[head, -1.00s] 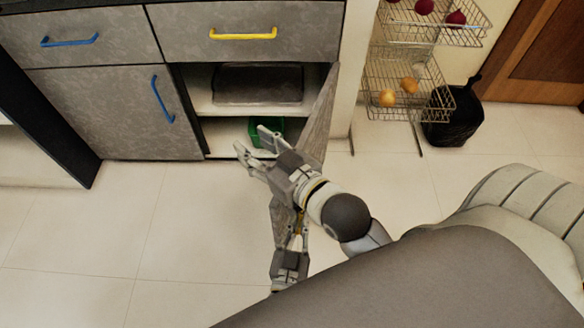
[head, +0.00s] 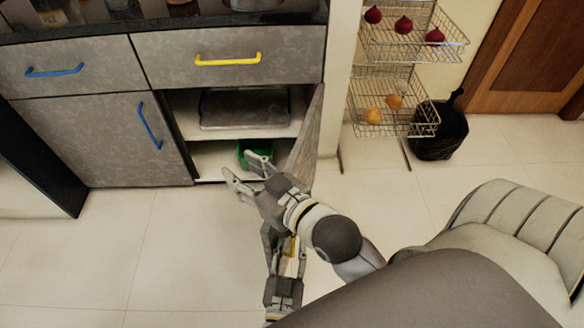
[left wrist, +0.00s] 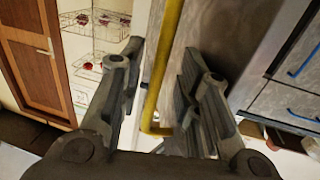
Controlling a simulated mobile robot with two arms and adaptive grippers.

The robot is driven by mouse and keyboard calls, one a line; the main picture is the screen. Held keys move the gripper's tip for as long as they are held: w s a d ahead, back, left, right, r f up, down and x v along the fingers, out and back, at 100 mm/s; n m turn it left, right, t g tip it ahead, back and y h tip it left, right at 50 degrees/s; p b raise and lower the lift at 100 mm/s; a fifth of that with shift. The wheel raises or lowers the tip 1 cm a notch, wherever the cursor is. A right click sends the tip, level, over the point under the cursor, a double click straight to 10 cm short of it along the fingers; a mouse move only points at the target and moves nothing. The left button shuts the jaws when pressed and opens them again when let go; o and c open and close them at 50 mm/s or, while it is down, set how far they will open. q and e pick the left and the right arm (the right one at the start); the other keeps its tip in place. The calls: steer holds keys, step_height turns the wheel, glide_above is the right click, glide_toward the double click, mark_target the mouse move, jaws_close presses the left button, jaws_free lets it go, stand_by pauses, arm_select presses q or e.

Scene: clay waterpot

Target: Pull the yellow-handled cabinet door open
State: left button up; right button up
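The grey cabinet door (head: 307,140) stands swung far out from its open compartment, seen nearly edge-on, partly hidden by my right arm. Its yellow handle (head: 290,246) shows low in the head view, by my left gripper (head: 283,262). In the left wrist view the yellow handle (left wrist: 160,95) runs between the two separated fingers of my left gripper (left wrist: 160,75), with space on both sides. My right gripper (head: 245,172) has its fingers spread and empty in front of the open compartment, on the inner side of the door.
A yellow-handled drawer (head: 228,75) is shut above the compartment. A blue-handled door (head: 105,140) is shut to its left. A dark tray-like item (head: 245,108) and a green object (head: 258,150) sit inside. A wire rack (head: 395,110) and black bag (head: 440,130) stand right.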

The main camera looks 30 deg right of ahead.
arm_select(q)
steer(key=v, duration=1.1)
steer(key=shift+s+a+r, duration=0.1)
steer(key=shift+a, duration=0.05)
